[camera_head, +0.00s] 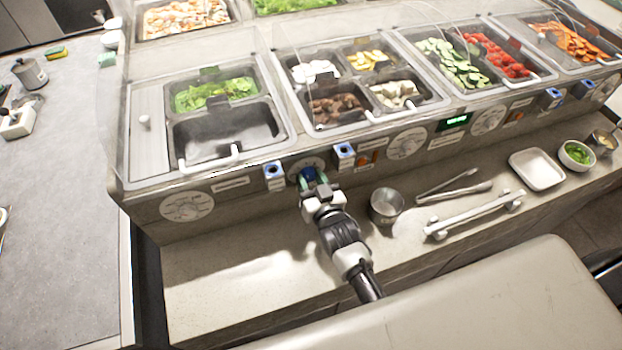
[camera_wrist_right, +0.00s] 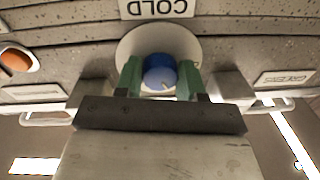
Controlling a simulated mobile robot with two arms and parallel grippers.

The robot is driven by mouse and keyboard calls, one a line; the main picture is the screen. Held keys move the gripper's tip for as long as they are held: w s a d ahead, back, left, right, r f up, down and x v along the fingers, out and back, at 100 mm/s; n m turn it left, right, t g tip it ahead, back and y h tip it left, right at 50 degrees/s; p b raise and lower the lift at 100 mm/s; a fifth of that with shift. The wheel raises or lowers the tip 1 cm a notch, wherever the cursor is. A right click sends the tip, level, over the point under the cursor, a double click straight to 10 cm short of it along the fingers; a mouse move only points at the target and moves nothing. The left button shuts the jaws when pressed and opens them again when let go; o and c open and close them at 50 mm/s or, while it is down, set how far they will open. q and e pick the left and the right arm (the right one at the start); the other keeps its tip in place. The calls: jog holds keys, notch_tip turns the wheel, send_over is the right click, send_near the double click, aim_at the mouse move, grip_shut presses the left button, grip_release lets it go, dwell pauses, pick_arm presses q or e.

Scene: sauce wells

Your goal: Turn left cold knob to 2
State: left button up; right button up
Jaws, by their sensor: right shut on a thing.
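The cold knob is blue and sits on a round pale dial on the counter's front panel. In the wrist view the blue knob (camera_wrist_right: 160,72) is between the two green fingertips of my right gripper (camera_wrist_right: 160,80), which is shut on it. A white label reading COLD (camera_wrist_right: 158,9) shows upside down beside the dial (camera_wrist_right: 125,45). In the head view my right gripper (camera_head: 313,184) reaches the panel at the blue knob (camera_head: 308,173), left of the middle. The dial numbers are too small to read. My left gripper is not in view.
Food wells with greens (camera_head: 215,92) and other toppings lie above the panel behind a clear guard. A metal cup (camera_head: 386,206), tongs (camera_head: 455,192), a white bar handle (camera_head: 474,215) and a white dish (camera_head: 537,169) are right of my arm. The ledge left of it is clear.

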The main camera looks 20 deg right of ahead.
jog(key=m, duration=0.5)
jog(key=shift+a, duration=0.1)
jog(key=shift+m, duration=0.3)
dwell(0.4)
jog(key=o, duration=0.9)
jog(key=s, duration=0.3)
jog(key=s+b, duration=0.1)
jog(key=s, duration=0.3)
jog(key=s+b, duration=0.1)
jog(key=s, duration=0.2)
jog(key=shift+s+d+f, duration=0.2)
jog(key=shift+s+d, duration=0.2)
